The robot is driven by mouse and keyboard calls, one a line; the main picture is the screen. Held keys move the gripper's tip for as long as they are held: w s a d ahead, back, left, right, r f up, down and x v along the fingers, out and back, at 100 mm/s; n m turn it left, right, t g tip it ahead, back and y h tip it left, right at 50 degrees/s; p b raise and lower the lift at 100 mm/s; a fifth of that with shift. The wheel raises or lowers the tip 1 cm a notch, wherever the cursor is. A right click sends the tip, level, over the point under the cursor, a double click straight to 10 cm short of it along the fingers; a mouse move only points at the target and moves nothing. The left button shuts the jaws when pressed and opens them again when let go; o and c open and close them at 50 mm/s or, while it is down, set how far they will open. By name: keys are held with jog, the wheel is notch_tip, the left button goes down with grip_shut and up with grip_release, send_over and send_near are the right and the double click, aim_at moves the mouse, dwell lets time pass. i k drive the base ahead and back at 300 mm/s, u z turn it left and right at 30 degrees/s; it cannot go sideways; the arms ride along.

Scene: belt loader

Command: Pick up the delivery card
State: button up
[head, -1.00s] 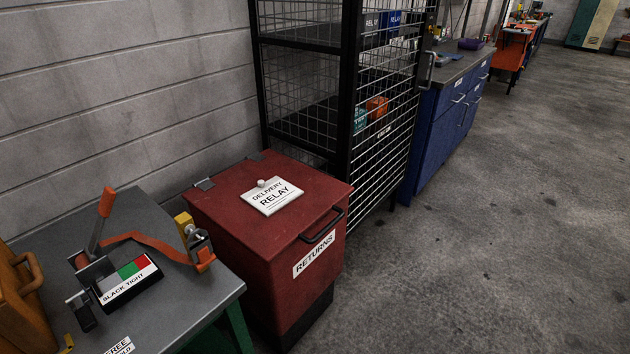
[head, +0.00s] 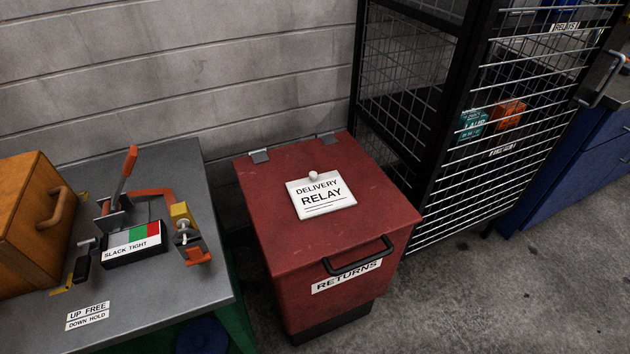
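The delivery card (head: 321,208) is a white card printed "DELIVERY RELAY" with a small white knob (head: 313,176) at its top edge. In the head view it lies flat on the closed lid of the red returns bin (head: 270,205), near the lid's middle. Nothing covers it. My gripper is not in the head view.
The bin has a black front handle (head: 358,257). A grey workbench (head: 150,308) at left holds an orange case (head: 32,225) and a lever device (head: 130,190). A black wire cage (head: 490,140) stands at right. A wall is behind; open floor (head: 530,290) lies front right.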

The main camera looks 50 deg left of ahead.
aim_at(316, 195)
jog(key=u, duration=0.5)
jog(key=i, duration=0.7)
jog(key=u, duration=1.15)
jog(key=i, duration=0.4)
jog(key=u, duration=0.4)
